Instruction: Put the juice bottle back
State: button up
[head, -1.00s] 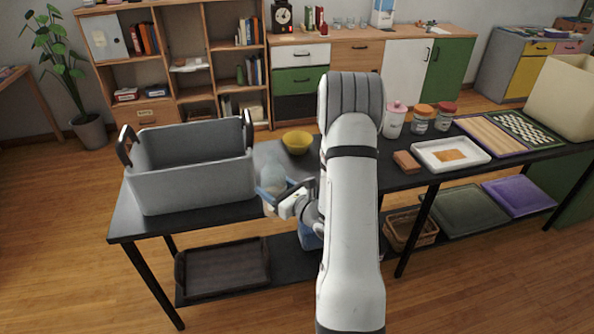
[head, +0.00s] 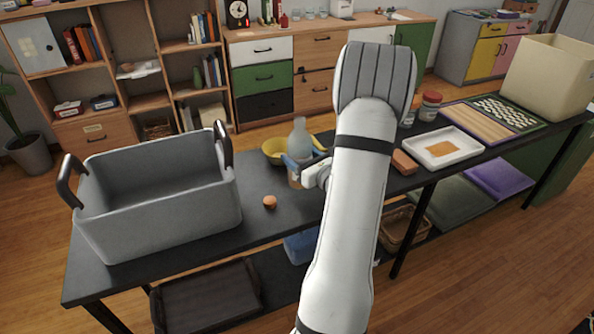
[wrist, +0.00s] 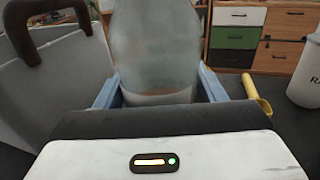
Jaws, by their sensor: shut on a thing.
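The juice bottle (head: 299,138) is translucent and pale, with a light band near its bottom, and stands upright. My gripper (head: 303,170) is shut on it, with a blue finger on each side. In the wrist view the bottle (wrist: 155,45) fills the middle between the blue fingers (wrist: 158,90); its top is cut off. The bottle is over the black table (head: 250,235), in front of the yellow bowl (head: 272,151). I cannot tell whether its base touches the table.
A large grey bin (head: 165,215) with dark handles stands on the left of the table. A small orange-brown round object (head: 269,201) lies between bin and bottle. A brown block (head: 404,162) and white tray (head: 455,153) are right of my arm. Jars (head: 430,105) stand behind.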

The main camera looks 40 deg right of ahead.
jog(key=shift+a+f, duration=0.1)
jog(key=shift+f, duration=2)
jog(key=shift+f+b, duration=0.1)
jog(key=shift+b, duration=0.2)
jog(key=o, duration=1.3)
